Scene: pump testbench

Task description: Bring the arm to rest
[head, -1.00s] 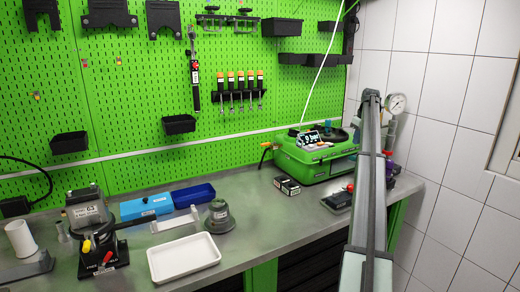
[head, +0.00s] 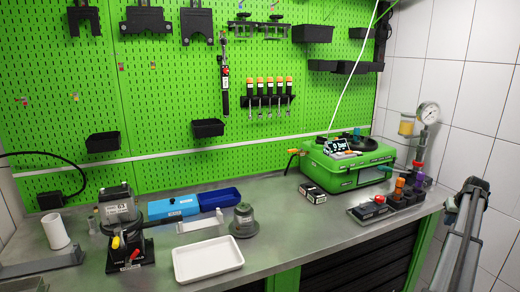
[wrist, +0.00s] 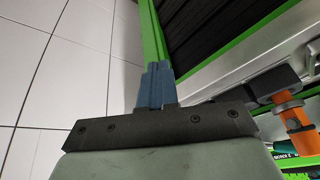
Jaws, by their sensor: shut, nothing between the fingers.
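My gripper (wrist: 155,88) shows in the wrist view, its blue fingers shut together with nothing between them. The fingers are in free space beside the bench's green frame (wrist: 152,35) and dark drawer fronts (wrist: 205,30), touching nothing that I can make out. In the head view my arm (head: 464,235) is at the lower right, beyond the right end of the workbench (head: 320,232).
A green pump tester case (head: 345,165), a pressure gauge (head: 428,113) and a black holder with coloured caps (head: 385,205) stand at the bench's right. A white tray (head: 207,259) and a black clamp fixture (head: 128,250) are further left. Tiled wall (head: 470,70) bounds the right.

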